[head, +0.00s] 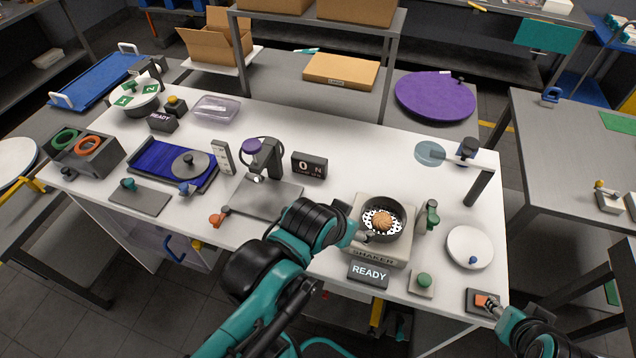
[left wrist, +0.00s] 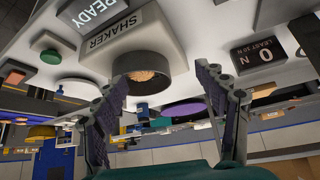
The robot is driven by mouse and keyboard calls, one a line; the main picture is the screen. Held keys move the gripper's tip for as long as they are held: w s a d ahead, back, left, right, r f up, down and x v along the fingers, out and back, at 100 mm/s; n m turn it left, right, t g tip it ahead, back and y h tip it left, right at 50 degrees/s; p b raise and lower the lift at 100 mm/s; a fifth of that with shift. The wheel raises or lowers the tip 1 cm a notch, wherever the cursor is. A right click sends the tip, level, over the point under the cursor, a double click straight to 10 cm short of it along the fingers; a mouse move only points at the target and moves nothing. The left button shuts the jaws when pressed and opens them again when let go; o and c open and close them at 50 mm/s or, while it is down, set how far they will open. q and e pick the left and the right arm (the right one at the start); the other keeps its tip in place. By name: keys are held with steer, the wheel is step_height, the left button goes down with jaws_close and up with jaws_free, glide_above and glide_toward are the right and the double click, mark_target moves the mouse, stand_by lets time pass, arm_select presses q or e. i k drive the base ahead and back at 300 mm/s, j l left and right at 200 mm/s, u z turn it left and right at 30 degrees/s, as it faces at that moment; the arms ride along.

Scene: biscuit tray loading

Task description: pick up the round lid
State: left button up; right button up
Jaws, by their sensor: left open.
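A white round lid (head: 466,241) with a small blue knob lies flat on the table, right of the shaker. A grey disc (head: 183,165) with a dark knob lies on the blue slatted tray at the left. My left gripper (head: 367,237) is at the front of the shaker's dark round bowl (head: 390,231), left of the white lid. In the left wrist view its fingers (left wrist: 160,92) are open and apart, with the bowl and a biscuit (left wrist: 141,75) beyond them. My right gripper (head: 491,304) is at the lower right, by an orange-topped block; its jaw opening is unclear.
The shaker (head: 374,256) holds the bowl with a biscuit (head: 383,222).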

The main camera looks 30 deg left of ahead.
mark_target(189, 165)
steer(key=k+j+u, duration=0.1)
steer(key=u, duration=1.95)
steer(key=i+j+z, duration=0.1)
steer(key=z, duration=0.25)
steer(key=j+z, duration=0.2)
steer(key=z, duration=0.15)
steer(key=j+z, duration=0.2)
steer(key=z, duration=0.15)
steer(key=i+j+z, duration=0.1)
steer(key=j, duration=0.45)
steer(key=i+j+z, duration=0.15)
steer(key=j, duration=0.45)
steer(key=i+j+z, duration=0.1)
steer(key=j, duration=0.45)
steer(key=i+j+z, duration=0.1)
steer(key=j, duration=0.5)
